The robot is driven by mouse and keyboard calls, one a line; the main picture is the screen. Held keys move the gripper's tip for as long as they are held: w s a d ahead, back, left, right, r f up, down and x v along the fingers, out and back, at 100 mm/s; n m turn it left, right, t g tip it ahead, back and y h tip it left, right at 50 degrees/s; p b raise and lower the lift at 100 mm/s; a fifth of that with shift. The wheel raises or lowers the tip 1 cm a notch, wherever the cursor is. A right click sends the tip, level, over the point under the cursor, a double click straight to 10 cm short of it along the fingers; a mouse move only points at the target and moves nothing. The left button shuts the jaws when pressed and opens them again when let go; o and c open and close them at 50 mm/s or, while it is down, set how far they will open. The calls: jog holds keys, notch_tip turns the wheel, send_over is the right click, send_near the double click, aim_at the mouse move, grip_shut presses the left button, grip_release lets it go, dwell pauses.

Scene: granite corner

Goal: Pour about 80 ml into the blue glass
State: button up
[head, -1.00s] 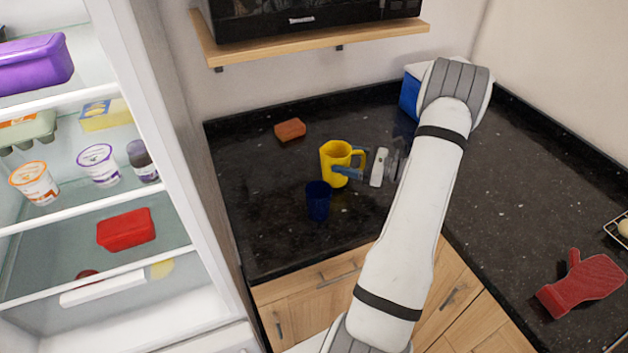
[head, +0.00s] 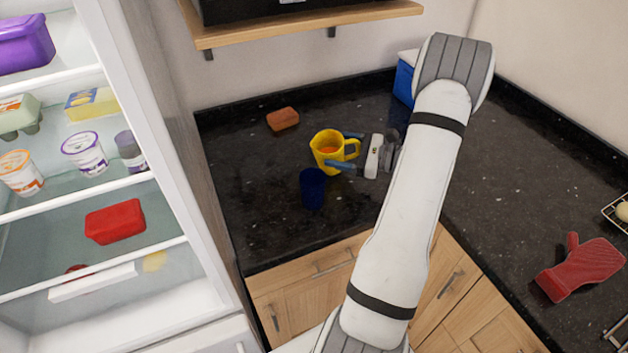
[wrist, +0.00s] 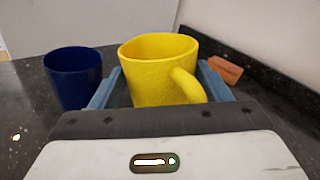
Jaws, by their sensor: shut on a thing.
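A yellow jug (head: 325,152) with a handle is between the blue fingers of my gripper (head: 345,152), which is shut on it. An orange content shows inside its mouth in the head view. The jug is tilted a little to the left in the head view. The blue glass (head: 312,188) stands upright on the dark counter, just in front of the jug. In the wrist view the jug (wrist: 158,75) is between the fingertips (wrist: 160,85), and the blue glass (wrist: 74,77) is to its left, apart from it. The inside of the glass is too dark to tell.
An orange-brown block (head: 283,119) lies behind the jug; it also shows in the wrist view (wrist: 225,69). A blue box (head: 404,80) stands at the back. A red mitt (head: 580,268) lies at right. An open fridge (head: 120,130) is at left, a wooden shelf (head: 310,25) above.

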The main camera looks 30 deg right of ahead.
aim_at(335, 152)
jog(key=shift+s+a+f+n, duration=0.15)
jog(key=shift+a+n, duration=0.1)
jog(key=shift+n, duration=0.15)
jog(key=r, duration=0.1)
jog(key=s+a+r+n, duration=0.1)
jog(key=r+n, duration=0.1)
jog(key=r, duration=0.1)
jog(key=shift+s+a, duration=0.15)
jog(key=shift+a, duration=0.2)
jog(key=shift+s+a+r+n+h+b, duration=0.2)
jog(key=shift+a+r+n+h+b, duration=0.15)
jog(key=shift+n+b, duration=0.3)
jog(key=n, duration=0.1)
jog(key=r+n+b, duration=0.1)
jog(key=n+b, duration=0.1)
jog(key=shift+s+a+r+h, duration=0.15)
jog(key=shift+s+a+h, duration=0.1)
jog(key=shift+a, duration=0.05)
jog(key=shift+a+f+n+b, duration=0.1)
jog(key=shift+f+n+b, duration=0.2)
jog(key=shift+n+b, duration=0.55)
jog(key=shift+s+a+r+n+b, duration=0.2)
jog(key=shift+r+n+b, duration=0.2)
jog(key=shift+n+b, duration=0.25)
jog(key=shift+s+a+n+h+b, duration=0.15)
jog(key=shift+n+h+b, duration=0.2)
jog(key=shift+b, duration=0.2)
dwell(0.4)
